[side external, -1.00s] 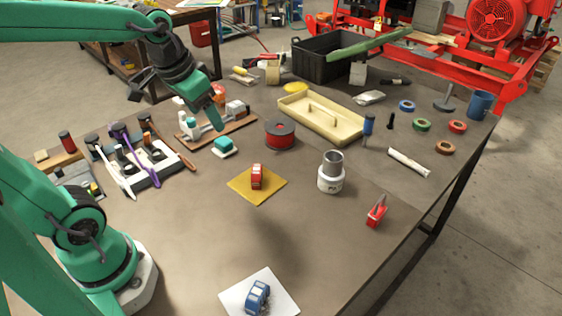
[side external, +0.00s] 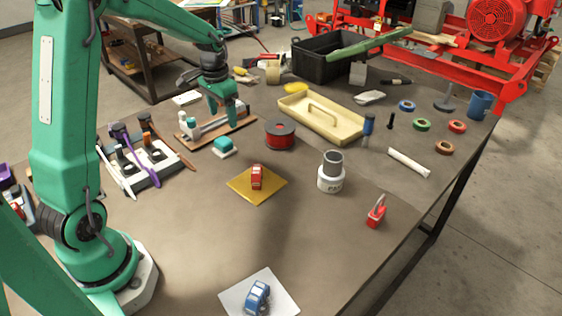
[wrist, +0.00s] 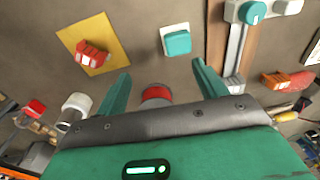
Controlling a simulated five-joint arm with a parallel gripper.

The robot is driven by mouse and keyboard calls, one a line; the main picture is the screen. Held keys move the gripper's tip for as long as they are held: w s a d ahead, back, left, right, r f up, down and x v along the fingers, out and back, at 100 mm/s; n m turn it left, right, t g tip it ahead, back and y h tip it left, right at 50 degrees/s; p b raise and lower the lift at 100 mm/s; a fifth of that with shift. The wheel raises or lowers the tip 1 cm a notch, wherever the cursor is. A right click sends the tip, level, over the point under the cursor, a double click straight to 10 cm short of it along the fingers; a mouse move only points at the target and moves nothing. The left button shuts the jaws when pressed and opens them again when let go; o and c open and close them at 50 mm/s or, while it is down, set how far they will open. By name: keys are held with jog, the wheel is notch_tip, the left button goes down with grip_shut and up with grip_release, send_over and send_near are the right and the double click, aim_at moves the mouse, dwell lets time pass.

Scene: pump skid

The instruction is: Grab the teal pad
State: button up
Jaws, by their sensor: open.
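The teal pad (side external: 223,144) is a small teal block on a white base, flat on the brown table, left of the red spool. In the wrist view the teal pad (wrist: 178,42) lies ahead of the fingers, toward the top of the picture and nearer the right finger. My gripper (side external: 222,114) points down above the wooden board just behind the pad, apart from the pad. Its green fingers are spread with nothing held between them, as the wrist view of my gripper (wrist: 160,73) also shows.
A red spool (side external: 280,135) stands right of the pad. The wooden board (side external: 240,125) with white fittings lies behind it. A yellow sheet (side external: 243,190) with a red toy car (side external: 257,176) is in front. A white rack (side external: 150,173) stands left. Bare table surrounds the pad's front.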

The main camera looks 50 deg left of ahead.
send_over(223, 140)
jog(key=shift+g, duration=0.4)
notch_tip(223, 140, down, 5)
jog(key=shift+s+d+r, duration=0.1)
jog(key=shift+d+r, duration=0.05)
jog(key=shift+f, duration=1.3)
jog(key=shift+f, duration=2.65)
jog(key=c, duration=0.9)
jog(key=shift+r, duration=0.2)
